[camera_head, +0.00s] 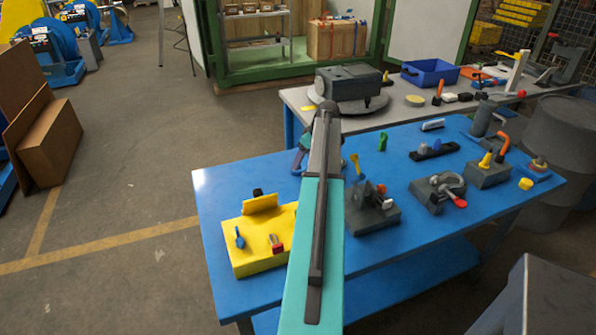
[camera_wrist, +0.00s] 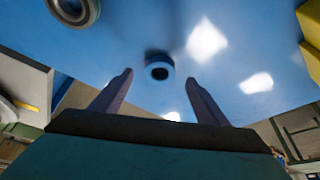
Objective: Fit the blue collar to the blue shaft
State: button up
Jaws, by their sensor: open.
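A small blue collar (camera_wrist: 159,71) with a dark round hole shows in the wrist view, against the blue table top. My gripper (camera_wrist: 161,78) is open. Its two dark fingers stand wide apart, and the collar appears between and just beyond their tips, with nothing held. I cannot tell the exact gap between the fingertips and the collar. In the head view my own arm covers most of the gripper area. I cannot make out the blue shaft for certain in either view.
A grey ring (camera_wrist: 76,8) lies left of the collar in the wrist view. On the blue table (camera_head: 222,186), a yellow block (camera_head: 256,261) with a padlock stands left of my arm. Grey fixtures (camera_head: 365,212) crowd the right. A grey bench (camera_head: 403,112) stands behind.

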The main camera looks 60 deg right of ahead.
jog(key=shift+p+x, duration=0.9)
jog(key=shift+x, duration=0.25)
jog(key=shift+p+x, duration=0.4)
jog(key=shift+x, duration=1.05)
jog(key=shift+w, duration=0.15)
jog(key=shift+r, duration=0.1)
jog(key=c, duration=1.5)
jog(key=shift+r, duration=0.15)
jog(key=shift+r+b, duration=1.65)
jog(key=shift+r, duration=3.2)
